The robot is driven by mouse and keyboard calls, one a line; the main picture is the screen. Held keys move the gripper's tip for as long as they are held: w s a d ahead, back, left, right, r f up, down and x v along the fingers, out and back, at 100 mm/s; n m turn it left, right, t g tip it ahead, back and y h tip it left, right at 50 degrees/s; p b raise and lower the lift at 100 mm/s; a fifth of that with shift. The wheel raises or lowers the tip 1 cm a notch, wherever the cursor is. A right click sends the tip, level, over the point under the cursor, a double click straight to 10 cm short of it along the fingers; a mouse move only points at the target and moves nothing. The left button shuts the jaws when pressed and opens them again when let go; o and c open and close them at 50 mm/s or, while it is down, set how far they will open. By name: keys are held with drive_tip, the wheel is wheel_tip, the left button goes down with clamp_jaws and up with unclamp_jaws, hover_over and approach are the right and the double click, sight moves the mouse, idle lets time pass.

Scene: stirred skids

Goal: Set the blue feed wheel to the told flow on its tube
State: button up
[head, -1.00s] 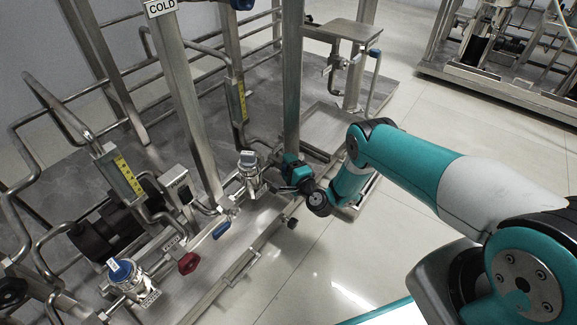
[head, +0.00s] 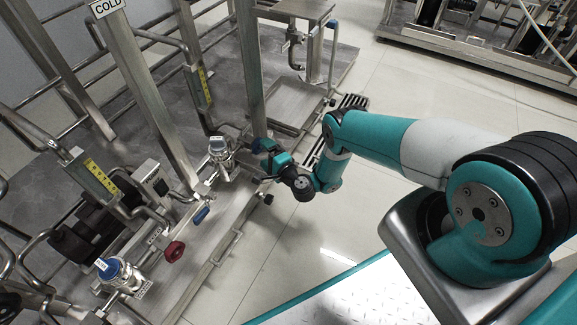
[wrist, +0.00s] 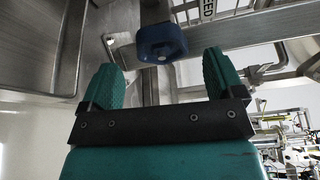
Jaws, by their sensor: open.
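The blue feed wheel (wrist: 160,43) is in the wrist view just beyond my fingertips, roughly centred between them, with a label ending in "EED" above it. My gripper (wrist: 163,78) is open, its two teal fingers apart with nothing between them. In the head view my gripper (head: 268,153) is low beside the upright steel post, and the wheel is mostly hidden there. A sight tube with a yellow scale (head: 203,88) stands left of the post. Its reading is too small to make out.
Another yellow-scaled tube (head: 100,177) stands further left. The steel post (head: 250,70) rises close to my gripper. The tiled floor (head: 420,90) at right is clear.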

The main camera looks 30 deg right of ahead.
drive_tip(key=f+p+v, duration=0.1)
drive_tip(key=p+v, duration=0.9)
drive_tip(key=v, duration=0.2)
drive_tip(key=shift+s+r, duration=0.25)
drive_tip(key=shift+r, duration=0.2)
idle(0.5)
